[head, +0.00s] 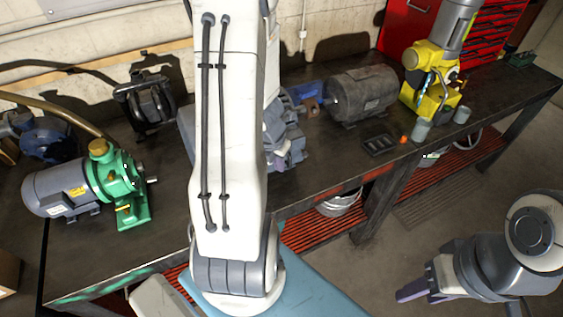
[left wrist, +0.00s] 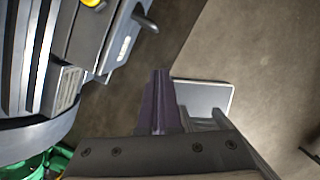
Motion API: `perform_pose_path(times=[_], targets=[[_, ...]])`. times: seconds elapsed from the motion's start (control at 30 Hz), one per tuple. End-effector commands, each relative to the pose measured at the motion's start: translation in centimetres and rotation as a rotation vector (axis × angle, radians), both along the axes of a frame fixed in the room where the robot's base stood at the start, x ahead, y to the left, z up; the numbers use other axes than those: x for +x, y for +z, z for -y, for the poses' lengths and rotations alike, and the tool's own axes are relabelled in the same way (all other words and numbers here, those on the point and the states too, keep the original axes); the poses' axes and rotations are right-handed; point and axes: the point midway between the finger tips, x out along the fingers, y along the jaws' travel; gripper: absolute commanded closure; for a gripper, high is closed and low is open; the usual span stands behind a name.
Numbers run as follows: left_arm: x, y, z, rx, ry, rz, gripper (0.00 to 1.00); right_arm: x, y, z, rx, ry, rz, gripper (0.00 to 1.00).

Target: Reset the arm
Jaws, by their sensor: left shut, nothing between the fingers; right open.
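My left arm (head: 232,130) comes down through the middle of the head view, its lower joint at the front of the workbench. Its gripper is not clear in the head view. In the left wrist view the left gripper (left wrist: 159,78) has its dark fingers together, with nothing between them. My right gripper (head: 412,288) is at the lower right of the head view, away from the bench over the floor. Its fingers are apart and empty.
The dark workbench (head: 90,255) bears a grey motor with a green pump (head: 118,175), a black device (head: 152,102), a grey motor (head: 365,95) and a yellow machine (head: 422,85). A blue-grey machine (head: 286,135) is partly hidden behind my arm. Floor (head: 480,195) is clear at right.

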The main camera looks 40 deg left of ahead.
Motion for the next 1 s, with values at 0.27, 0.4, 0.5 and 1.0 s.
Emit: perform_pose_path(times=[0.27,0.4,0.5,1.0], targets=[[-1.2,5.1,0.2,-0.001,0.000,-0.001,1.00,0.0,4.3,0.0,-0.001,0.002,-0.001,0.50],[-1.5,6.1,0.3,0.000,0.001,-0.001,1.00,0.0,5.0,0.0,-0.001,0.000,-0.001,0.50],[-1.6,6.3,0.3,-0.001,0.001,-0.001,1.00,0.0,5.1,0.0,-0.001,0.000,-0.001,0.50],[1.8,6.1,9.0,0.060,-0.688,0.049,1.00,0.0,1.6,0.0,-0.001,-0.002,-0.001,0.50]])
